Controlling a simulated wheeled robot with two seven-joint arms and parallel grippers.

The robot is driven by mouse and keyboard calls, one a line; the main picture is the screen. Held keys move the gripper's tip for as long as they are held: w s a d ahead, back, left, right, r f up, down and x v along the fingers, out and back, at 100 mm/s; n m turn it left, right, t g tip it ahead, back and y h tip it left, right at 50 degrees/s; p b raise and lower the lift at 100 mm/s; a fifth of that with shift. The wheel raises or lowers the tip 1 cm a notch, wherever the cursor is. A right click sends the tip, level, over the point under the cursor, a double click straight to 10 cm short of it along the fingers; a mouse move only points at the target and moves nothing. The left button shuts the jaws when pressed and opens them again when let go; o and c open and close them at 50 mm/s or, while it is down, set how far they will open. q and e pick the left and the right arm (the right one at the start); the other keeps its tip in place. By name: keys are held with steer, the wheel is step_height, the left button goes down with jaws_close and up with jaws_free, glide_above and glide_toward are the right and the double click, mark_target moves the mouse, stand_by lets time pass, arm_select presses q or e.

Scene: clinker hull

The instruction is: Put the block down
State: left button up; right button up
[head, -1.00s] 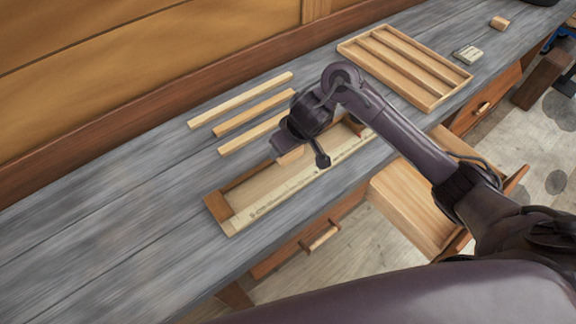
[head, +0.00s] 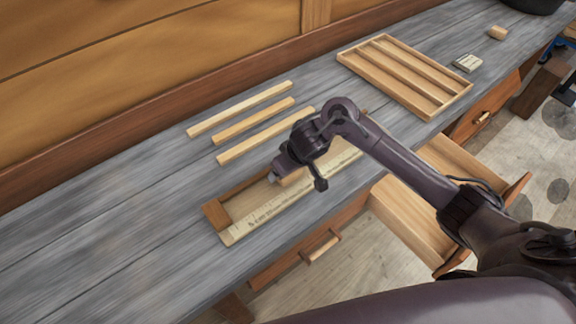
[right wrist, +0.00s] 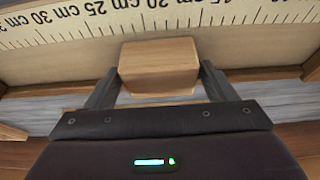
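The block (right wrist: 158,68) is a small light-brown wooden piece. In the right wrist view it sits between the two fingers of my right gripper (right wrist: 160,82), which is shut on it. In the head view my right gripper (head: 275,178) is low over the long wooden tray with a ruler strip (head: 262,212), and hides much of the block. The printed ruler scale (right wrist: 170,20) also shows beyond the block in the right wrist view. I cannot tell whether the block touches the tray floor. My left gripper is not in view.
Three wooden strips (head: 240,109) lie behind the tray on the grey bench (head: 90,215). A slotted wooden tray (head: 440,108), a pale small box (head: 467,63) and a small wooden piece (head: 497,32) lie farther right. A drawer (head: 410,215) stands open at the front. The bench's left part is clear.

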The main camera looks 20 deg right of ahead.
steer(key=shift+o, duration=0.6)
steer(key=shift+r, duration=0.1)
steer(key=shift+r, duration=0.3)
steer(key=p+v, duration=0.6)
steer(key=v, duration=0.5)
steer(key=shift+r, duration=0.3)
steer(key=shift+s, duration=0.1)
